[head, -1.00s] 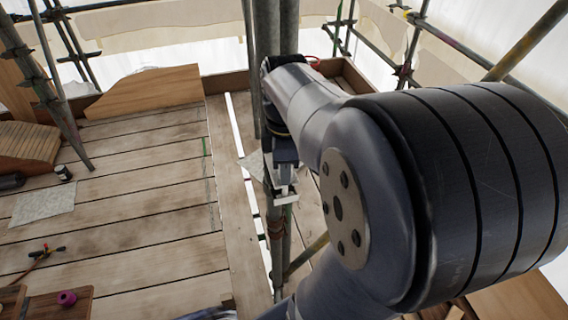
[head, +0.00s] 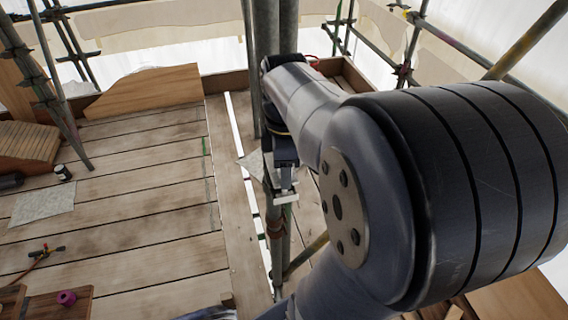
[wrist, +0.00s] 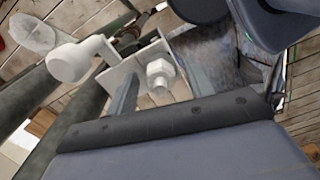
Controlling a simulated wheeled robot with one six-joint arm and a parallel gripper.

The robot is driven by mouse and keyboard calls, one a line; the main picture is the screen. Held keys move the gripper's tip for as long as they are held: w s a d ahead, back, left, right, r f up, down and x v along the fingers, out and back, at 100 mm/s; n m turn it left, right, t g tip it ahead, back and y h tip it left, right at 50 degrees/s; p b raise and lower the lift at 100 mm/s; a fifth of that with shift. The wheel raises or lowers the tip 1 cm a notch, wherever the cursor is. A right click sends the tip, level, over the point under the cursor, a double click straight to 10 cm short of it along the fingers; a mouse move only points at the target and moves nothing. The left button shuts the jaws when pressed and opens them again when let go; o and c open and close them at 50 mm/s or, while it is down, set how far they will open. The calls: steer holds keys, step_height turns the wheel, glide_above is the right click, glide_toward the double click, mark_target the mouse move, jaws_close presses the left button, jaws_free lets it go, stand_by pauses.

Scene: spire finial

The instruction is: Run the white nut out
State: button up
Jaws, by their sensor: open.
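The white nut (wrist: 160,76) is a pale hexagonal nut with a round stud end showing in its middle, seen in the wrist view. My gripper (wrist: 146,64) is open, with its pale plate-like fingertips around or just beside the nut. I cannot tell whether either finger touches it. A white rounded knob on a short arm (wrist: 70,62) is just left of the fingers. In the head view my gripper (head: 284,197) is low beside the upright tubes, and the nut cannot be made out there.
Upright scaffold tubes (head: 266,60) stand close behind my arm. Plank decking (head: 130,215) lies to the left, with a pale sheet (head: 42,204), a purple spool-like item (head: 67,298) and a small dark jar (head: 63,173). The middle of the decking is clear.

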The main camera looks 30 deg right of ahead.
steer(key=shift+r, duration=0.1)
step_height(320, 180, up, 11)
steer(key=shift+f+b, duration=0.2)
steer(key=shift+b, duration=0.4)
stand_by(0.3)
step_height(320, 180, down, 11)
steer(key=shift+r+p, duration=0.1)
steer(key=shift+p, duration=0.55)
